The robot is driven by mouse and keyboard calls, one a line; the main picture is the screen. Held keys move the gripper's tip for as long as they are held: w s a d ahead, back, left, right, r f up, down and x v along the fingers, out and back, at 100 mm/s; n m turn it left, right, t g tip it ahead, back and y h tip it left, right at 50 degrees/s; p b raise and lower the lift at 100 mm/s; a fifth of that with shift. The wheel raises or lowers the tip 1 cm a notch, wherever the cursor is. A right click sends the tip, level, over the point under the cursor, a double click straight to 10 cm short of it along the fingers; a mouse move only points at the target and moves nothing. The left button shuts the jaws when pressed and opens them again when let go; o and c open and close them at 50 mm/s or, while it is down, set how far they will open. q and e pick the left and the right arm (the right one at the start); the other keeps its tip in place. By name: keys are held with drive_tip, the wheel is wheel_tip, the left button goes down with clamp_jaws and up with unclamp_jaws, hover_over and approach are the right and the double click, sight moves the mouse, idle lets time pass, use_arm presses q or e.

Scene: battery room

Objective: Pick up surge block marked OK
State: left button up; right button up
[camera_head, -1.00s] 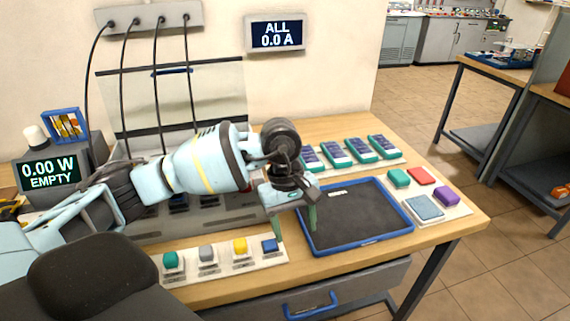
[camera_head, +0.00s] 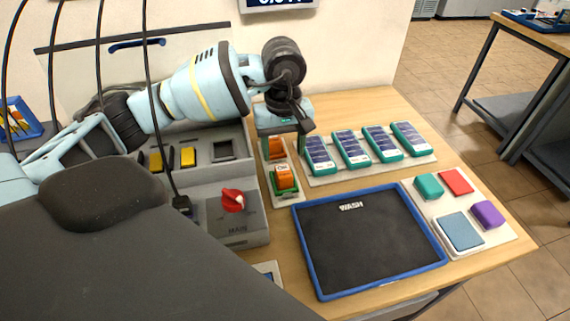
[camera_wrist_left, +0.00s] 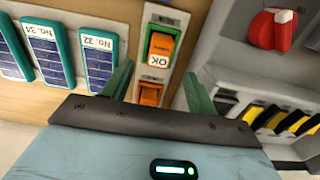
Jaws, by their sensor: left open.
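The surge block marked OK (camera_head: 285,178) is orange and sits in a green-edged slot on a narrow pale plate. Its white OK label also shows on the block in the left wrist view (camera_wrist_left: 160,46). A second orange block (camera_head: 276,149) sits behind it on the same plate, partly hidden by the gripper in the wrist view (camera_wrist_left: 150,93). My left gripper (camera_head: 284,150) is open and empty, its green fingers pointing down on either side of the plate near the second block. In the wrist view, the OK block lies just beyond the fingertips (camera_wrist_left: 157,76). My right gripper is not in view.
A grey panel with a red knob (camera_head: 232,201) stands left of the plate. Several teal battery packs (camera_head: 351,149) stand to the right. A blue-rimmed tray (camera_head: 304,247) lies in front, with a plate of coloured blocks (camera_head: 508,231) at its right.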

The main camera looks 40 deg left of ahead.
sight(284, 170)
use_arm(q)
drive_tip(key=shift+s+f, duration=0.15)
drive_tip(key=shift+f, duration=0.15)
drive_tip(key=shift+f+p, duration=0.4)
drive_tip(key=shift+f, duration=3.15)
drive_tip(key=c, duration=1.1)
